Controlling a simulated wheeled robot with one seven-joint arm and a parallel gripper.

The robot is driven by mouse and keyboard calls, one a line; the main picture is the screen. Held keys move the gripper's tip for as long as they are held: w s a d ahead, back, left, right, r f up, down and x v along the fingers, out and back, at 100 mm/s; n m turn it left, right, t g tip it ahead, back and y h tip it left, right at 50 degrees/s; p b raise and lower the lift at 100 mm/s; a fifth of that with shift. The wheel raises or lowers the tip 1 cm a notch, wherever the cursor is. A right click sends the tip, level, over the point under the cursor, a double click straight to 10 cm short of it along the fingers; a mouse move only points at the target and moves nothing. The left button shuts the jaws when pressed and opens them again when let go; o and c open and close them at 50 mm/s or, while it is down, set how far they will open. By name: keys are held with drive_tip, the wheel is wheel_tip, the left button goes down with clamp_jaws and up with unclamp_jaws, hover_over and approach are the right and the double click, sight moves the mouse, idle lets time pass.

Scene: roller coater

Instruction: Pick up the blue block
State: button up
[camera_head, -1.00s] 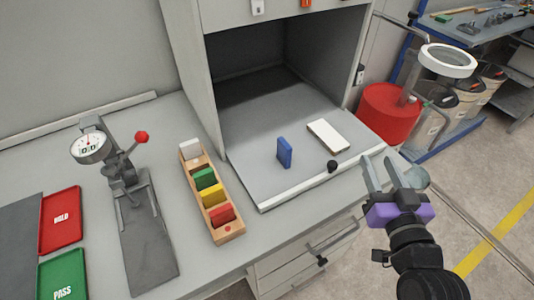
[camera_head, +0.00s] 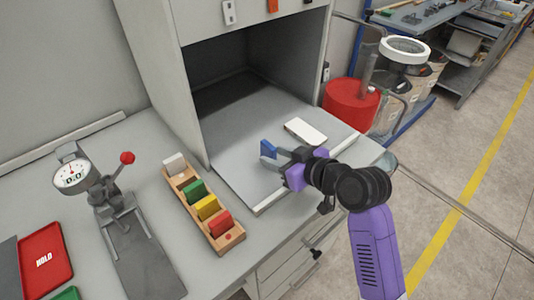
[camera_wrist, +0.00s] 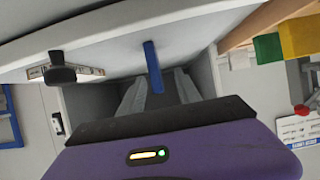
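The blue block (camera_head: 267,148) stands upright on the grey floor of the open booth, partly hidden behind my gripper in the head view. My gripper (camera_head: 273,157) is at the block, reaching in from the right. In the wrist view the blue block (camera_wrist: 153,66) shows as a narrow upright slab. The two grey fingers of my gripper (camera_wrist: 160,88) are spread, with the block's near end in line with the gap between them. I see no finger clearly pressed on the block; exact contact is hard to tell.
A white block (camera_head: 305,131) lies flat behind my gripper. A wooden rack (camera_head: 227,242) with coloured cards stands left of the booth. Further left are a dial gauge stand (camera_head: 72,175) and a red HOLD tray (camera_head: 45,254). Booth walls enclose the back and left.

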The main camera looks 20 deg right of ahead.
sight(275, 155)
drive_tip(key=shift+d+p+x, duration=0.15)
drive_tip(key=shift+p+x, duration=0.05)
drive_tip(key=shift+x, duration=0.95)
drive_tip(key=shift+d+p+x, duration=0.15)
drive_tip(key=shift+x, duration=1)
clamp_jaws()
